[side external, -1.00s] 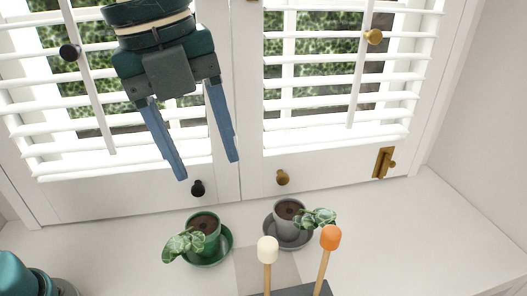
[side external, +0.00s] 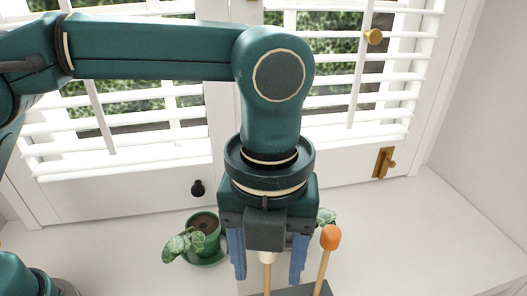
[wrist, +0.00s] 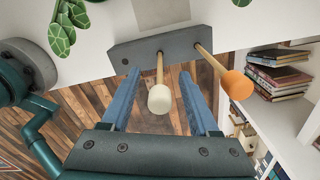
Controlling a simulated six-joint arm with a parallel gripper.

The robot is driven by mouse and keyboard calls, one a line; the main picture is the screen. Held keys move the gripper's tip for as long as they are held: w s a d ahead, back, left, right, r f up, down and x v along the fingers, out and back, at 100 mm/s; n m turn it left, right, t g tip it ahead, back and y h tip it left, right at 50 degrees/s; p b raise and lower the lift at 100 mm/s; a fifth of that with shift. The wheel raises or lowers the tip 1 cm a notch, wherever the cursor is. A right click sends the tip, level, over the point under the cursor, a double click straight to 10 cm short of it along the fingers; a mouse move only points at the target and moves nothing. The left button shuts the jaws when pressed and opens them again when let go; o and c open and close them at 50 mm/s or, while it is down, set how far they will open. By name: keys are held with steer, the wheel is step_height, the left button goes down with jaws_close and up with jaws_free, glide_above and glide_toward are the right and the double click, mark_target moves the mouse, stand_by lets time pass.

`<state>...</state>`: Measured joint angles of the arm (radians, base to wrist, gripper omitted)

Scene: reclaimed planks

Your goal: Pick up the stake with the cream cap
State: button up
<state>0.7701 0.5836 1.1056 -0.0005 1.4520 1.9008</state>
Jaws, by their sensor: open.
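The stake with the cream cap (wrist: 160,98) stands in a grey block (wrist: 125,52). In the side external view its cap (side external: 267,257) is partly covered by my gripper. My gripper (side external: 268,279) is open and points down, with one blue finger on each side of this stake. In the wrist view the cream cap lies between the two fingers (wrist: 159,75), with gaps on both sides. The stake with the orange cap (side external: 330,237) stands in the same block, just right of my right finger.
A green pot with a leafy plant (side external: 204,225) stands on the white sill, left of my gripper. A second potted plant is mostly hidden behind the gripper. White shutters stand behind. In the wrist view, books (wrist: 280,72) lie on a shelf at the right.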

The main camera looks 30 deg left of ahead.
steer(key=shift+f, duration=0.7)
jaws_close()
steer(key=shift+r, duration=0.2)
steer(key=shift+r, duration=1.3)
steer(key=w+a+r, duration=0.4)
steer(key=a+r, duration=0.4)
steer(key=a, duration=0.3)
